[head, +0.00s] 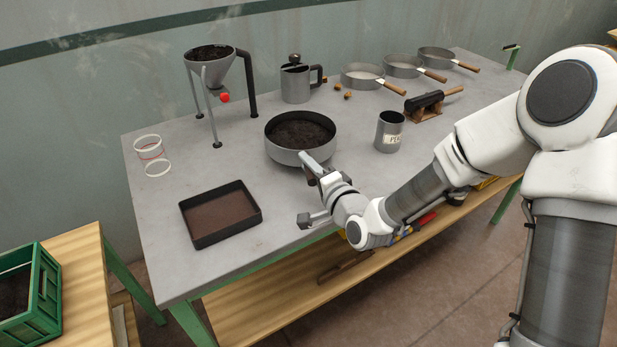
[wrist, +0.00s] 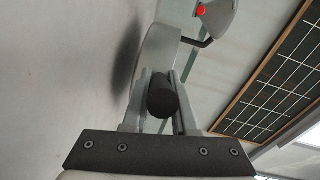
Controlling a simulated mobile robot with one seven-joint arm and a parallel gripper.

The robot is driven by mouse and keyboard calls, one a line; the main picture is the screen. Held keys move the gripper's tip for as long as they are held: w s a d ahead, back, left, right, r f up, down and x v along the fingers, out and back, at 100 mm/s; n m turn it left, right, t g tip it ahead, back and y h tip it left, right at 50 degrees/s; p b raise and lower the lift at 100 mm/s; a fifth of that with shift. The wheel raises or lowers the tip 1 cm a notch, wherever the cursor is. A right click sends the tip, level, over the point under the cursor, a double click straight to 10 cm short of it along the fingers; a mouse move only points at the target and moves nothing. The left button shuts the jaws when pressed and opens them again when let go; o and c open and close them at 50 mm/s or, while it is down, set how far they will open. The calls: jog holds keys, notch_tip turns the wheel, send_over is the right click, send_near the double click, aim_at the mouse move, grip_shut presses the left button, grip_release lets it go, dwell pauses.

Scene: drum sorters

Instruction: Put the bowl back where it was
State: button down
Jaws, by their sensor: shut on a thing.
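The bowl (head: 290,155) is a wide grey metal pan filled with dark, soil-like material, at the middle of the table in the head view. My gripper (head: 312,172) is at its near side. In the wrist view my gripper (wrist: 161,92) is shut on a dark round handle (wrist: 162,98) joined to the bowl's grey wall (wrist: 158,50). The bowl looks about level. A dark shadow lies beside it on the table surface; I cannot tell whether its base touches the table.
On the table (head: 185,290) are a dark tray (head: 222,238) at front left, white rings (head: 150,155), a funnel on legs (head: 220,75), a lidded pot (head: 296,83), a grey can (head: 389,132) and several sieves (head: 362,78). The table between tray and rings is clear.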

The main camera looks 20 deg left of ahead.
aim_at(308, 189)
jog(key=shift+f+b, duration=0.35)
jog(key=shift+f, duration=1.2)
jog(key=c, duration=1.2)
grip_release()
jog(key=shift+f, duration=0.15)
jog(key=o, duration=0.5)
jog(key=shift+r, duration=0.2)
